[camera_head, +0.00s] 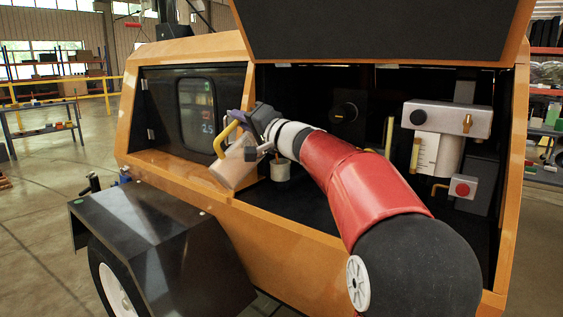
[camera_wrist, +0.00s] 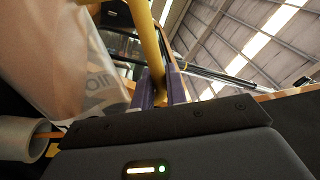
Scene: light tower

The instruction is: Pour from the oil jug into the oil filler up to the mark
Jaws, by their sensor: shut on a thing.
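The oil jug (camera_head: 236,168) is a pale translucent jug with a yellow handle (camera_head: 228,136). It is held tilted at the front left of the open engine bay. In the wrist view its body (camera_wrist: 75,60) shows grey lettering. My gripper (camera_head: 243,121) is shut on the yellow handle, and its purple fingers (camera_wrist: 160,90) flank the handle in the wrist view. A short pale cylinder (camera_head: 281,168), probably the oil filler, stands just right of the jug. A pale round opening (camera_wrist: 18,138) shows beside the jug in the wrist view. The oil level and any flow cannot be made out.
The orange housing (camera_head: 190,170) has its hatch (camera_head: 380,28) raised above the bay. A white tank (camera_head: 437,150) with a marked scale, a red button (camera_head: 462,188) and a yellow rod (camera_head: 389,136) are on the right. A black fender (camera_head: 150,240) juts out at lower left.

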